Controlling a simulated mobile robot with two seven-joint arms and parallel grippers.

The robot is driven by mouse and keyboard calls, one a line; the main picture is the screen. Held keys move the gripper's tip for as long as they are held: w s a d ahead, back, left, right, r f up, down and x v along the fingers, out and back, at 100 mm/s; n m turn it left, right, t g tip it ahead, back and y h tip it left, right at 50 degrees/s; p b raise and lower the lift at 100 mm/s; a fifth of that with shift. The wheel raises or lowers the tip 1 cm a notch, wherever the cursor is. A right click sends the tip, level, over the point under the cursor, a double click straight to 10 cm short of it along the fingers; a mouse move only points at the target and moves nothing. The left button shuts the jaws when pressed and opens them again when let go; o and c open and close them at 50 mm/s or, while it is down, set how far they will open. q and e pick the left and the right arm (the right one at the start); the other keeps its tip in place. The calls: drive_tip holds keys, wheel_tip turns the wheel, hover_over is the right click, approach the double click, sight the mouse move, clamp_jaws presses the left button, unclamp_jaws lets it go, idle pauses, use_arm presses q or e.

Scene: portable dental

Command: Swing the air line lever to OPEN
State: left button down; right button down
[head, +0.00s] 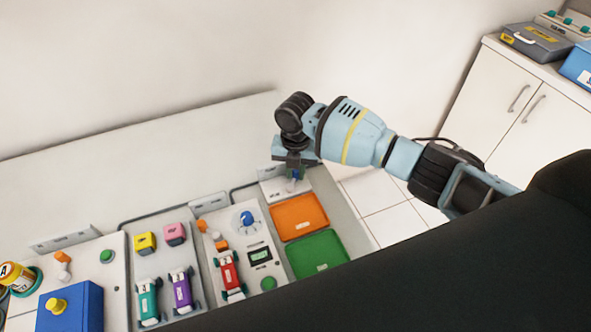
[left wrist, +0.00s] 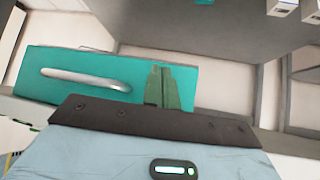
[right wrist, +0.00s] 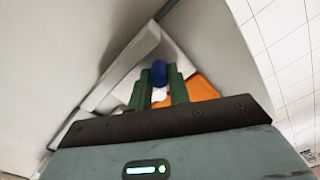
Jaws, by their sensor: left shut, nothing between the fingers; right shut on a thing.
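The air line lever shows as a blue handle on a white stem (head: 292,187), at the back right end of the bench on a small white panel (head: 272,186). My right gripper (head: 293,174) reaches down onto it from above and is shut on the lever's handle. In the right wrist view the blue handle (right wrist: 158,72) sits between the two green fingers, with the white part below it. The OPEN marking and the lever's exact angle cannot be read. My left gripper (left wrist: 161,86) is shut and empty; it does not show in the head view.
An orange tray (head: 299,216) and a green tray (head: 317,255) lie just in front of the lever. A panel with a blue knob (head: 247,218) and several small coloured items stand to the left. The wall is close behind. A teal drawer front with a handle (left wrist: 85,79) is near my left gripper.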

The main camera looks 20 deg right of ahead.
sight(296, 171)
drive_tip(key=c, duration=1.7)
unclamp_jaws()
use_arm(q)
drive_tip(key=shift+w+d+r, duration=0.1)
drive_tip(key=shift+d+r, duration=0.05)
drive_tip(key=shift+d, duration=0.05)
use_arm(e)
drive_tip(key=shift+o, duration=0.6)
drive_tip(key=shift+r, duration=0.1)
wheel_tip(296, 171, up, 7)
drive_tip(key=shift+f, duration=0.2)
drive_tip(key=shift+r, duration=0.55)
use_arm(q)
drive_tip(key=shift+a, duration=0.2)
drive_tip(key=shift+w+d+r, duration=0.1)
drive_tip(key=shift+r, duration=0.05)
